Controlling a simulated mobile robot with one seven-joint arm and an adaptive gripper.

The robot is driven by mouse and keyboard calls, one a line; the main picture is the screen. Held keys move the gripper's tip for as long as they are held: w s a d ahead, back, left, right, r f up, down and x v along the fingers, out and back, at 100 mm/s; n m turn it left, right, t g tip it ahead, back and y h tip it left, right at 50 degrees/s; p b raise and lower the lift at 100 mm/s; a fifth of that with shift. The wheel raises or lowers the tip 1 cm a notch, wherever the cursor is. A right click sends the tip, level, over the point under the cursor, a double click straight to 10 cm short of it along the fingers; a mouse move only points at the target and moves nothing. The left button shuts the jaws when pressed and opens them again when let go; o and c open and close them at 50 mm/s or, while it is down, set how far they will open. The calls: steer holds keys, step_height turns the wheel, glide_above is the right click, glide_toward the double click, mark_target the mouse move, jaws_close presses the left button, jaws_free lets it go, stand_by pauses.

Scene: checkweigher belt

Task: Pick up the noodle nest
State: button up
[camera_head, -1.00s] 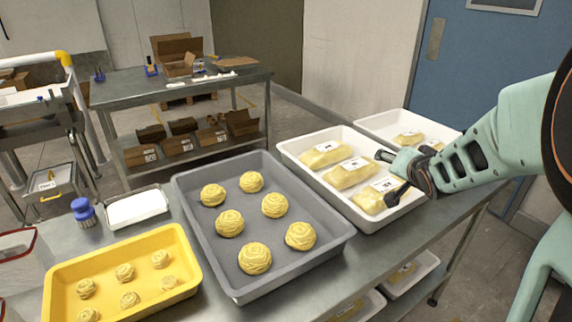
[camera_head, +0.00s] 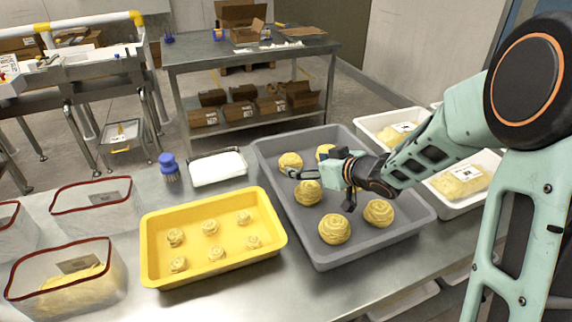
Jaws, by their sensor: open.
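Several large, round yellow noodle nests lie in the grey tray (camera_head: 385,240). One noodle nest (camera_head: 307,193) is just below and left of my gripper, one (camera_head: 290,161) is behind it, and two (camera_head: 334,229) (camera_head: 378,212) are at the near end. Another (camera_head: 325,152) is partly hidden by the gripper. Several smaller noodle nests, one of them at the front (camera_head: 216,253), lie in the yellow tray (camera_head: 165,273). My gripper (camera_head: 318,187) is open over the grey tray, its fingers near the left-middle nest. I cannot tell whether they touch it.
White trays with bagged noodles (camera_head: 462,181) stand to the right. A blue brush (camera_head: 169,167) and a white-filled shallow tray (camera_head: 217,168) stand behind the yellow tray. Clear bins with red rims (camera_head: 68,279) are at left. Bare steel shows at the front.

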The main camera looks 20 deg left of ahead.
mark_target(295, 161)
steer(key=b+x, duration=0.1)
steer(key=x, duration=0.7)
steer(key=shift+w+a, duration=0.1)
steer(key=c, duration=1.3)
steer(key=shift+r, duration=0.2)
